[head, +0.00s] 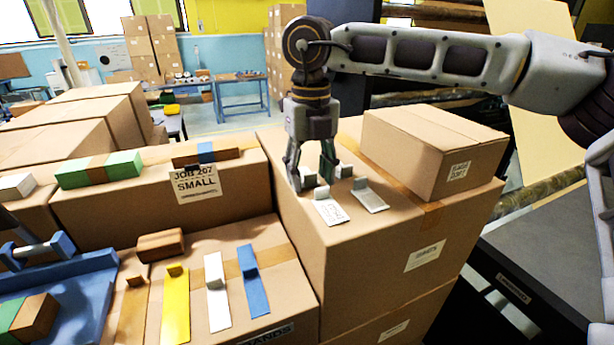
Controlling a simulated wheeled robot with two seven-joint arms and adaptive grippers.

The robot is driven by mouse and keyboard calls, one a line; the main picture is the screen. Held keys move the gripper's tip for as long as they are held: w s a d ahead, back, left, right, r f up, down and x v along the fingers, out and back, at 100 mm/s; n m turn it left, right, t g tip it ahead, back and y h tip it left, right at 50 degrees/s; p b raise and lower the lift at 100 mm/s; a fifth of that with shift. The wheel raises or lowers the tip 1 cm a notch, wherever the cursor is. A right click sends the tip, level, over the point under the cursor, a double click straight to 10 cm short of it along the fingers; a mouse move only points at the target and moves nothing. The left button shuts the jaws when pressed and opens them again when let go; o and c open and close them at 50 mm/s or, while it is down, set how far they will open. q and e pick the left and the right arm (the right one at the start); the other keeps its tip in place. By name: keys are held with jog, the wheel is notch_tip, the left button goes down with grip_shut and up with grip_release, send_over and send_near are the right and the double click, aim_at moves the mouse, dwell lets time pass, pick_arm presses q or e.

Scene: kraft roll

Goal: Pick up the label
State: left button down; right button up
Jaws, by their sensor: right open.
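A white label with dark print (330,209) lies on top of the large carton (290,205) in the middle. It has a small raised tab at its far end. A second, greyer flat piece with a tab (370,197) lies just to its right. My right gripper (318,182) points down over the carton with its fingers apart. Its fingertips are close to the tab of the printed label, and I cannot tell whether they touch it. Nothing shows held in it. My left gripper is not in view.
A closed carton (435,150) stands right of the gripper on the same top. Yellow (176,308), white (217,292) and blue (253,281) tabbed strips and a brown block (160,245) lie on the lower carton. A blue fixture (75,280) stands at the left.

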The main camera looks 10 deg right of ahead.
aim_at(310, 184)
jog(key=c, duration=0.8)
jog(key=shift+r, duration=0.15)
notch_tip(310, 184, up, 10)
jog(key=b, duration=0.1)
dwell(0.6)
dwell(0.3)
